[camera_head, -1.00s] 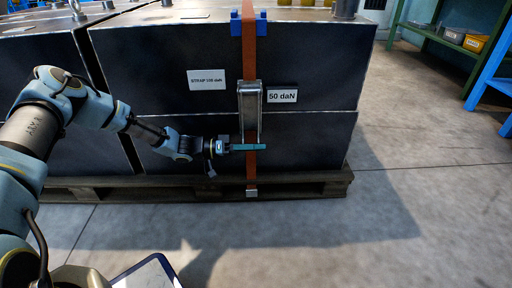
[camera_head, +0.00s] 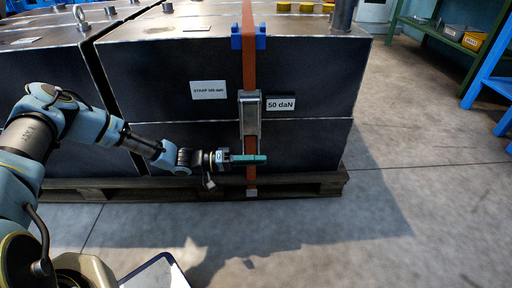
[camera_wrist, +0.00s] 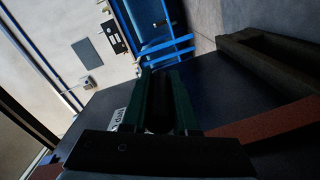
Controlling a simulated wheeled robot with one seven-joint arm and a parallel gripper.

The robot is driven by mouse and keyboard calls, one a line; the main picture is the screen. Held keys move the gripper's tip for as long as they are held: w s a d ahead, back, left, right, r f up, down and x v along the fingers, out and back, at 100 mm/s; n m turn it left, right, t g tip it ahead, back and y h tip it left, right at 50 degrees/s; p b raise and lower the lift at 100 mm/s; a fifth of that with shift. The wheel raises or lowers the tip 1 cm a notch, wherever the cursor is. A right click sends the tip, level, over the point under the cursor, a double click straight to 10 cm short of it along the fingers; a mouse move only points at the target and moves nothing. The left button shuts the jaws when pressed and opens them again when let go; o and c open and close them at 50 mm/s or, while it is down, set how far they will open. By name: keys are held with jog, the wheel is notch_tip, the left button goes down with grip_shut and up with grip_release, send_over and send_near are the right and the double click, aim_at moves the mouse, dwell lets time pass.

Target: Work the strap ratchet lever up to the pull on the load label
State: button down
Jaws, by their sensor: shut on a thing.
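The strap ratchet (camera_head: 250,113) is a grey metal body on an orange vertical strap (camera_head: 249,60) at the front of a dark crate. Its lever's lower end is partly hidden by my gripper (camera_head: 249,159). The fingers are shut on the lever there, just below the ratchet body, reaching in from the left. In the wrist view my green fingers (camera_wrist: 165,104) flank a dark bar. The load label (camera_head: 280,104), reading 50 daN, is right of the ratchet. A second label (camera_head: 208,90), seeming to read STRAP 100 daN, is to the left.
The dark crates (camera_head: 310,75) stand on a wooden pallet (camera_head: 310,189). A blue corner guard (camera_head: 261,37) holds the strap at the top edge. Open concrete floor (camera_head: 420,200) lies to the right, with green shelving (camera_head: 440,40) behind.

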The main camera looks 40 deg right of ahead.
jog(key=s+a+r+n+p, duration=0.2)
jog(key=r+n+p, duration=0.3)
jog(key=r+p, duration=0.3)
jog(key=s+a+r+n+p, duration=0.3)
jog(key=r+n+p, duration=0.3)
jog(key=r+p, duration=0.2)
jog(key=shift+s+a+p, duration=0.15)
jog(key=shift+s+p, duration=0.35)
jog(key=shift+p, duration=0.6)
jog(key=c, duration=0.9)
grip_release()
jog(key=shift+o, duration=1.1)
jog(key=shift+s+f, duration=0.1)
jog(key=shift+f, duration=0.05)
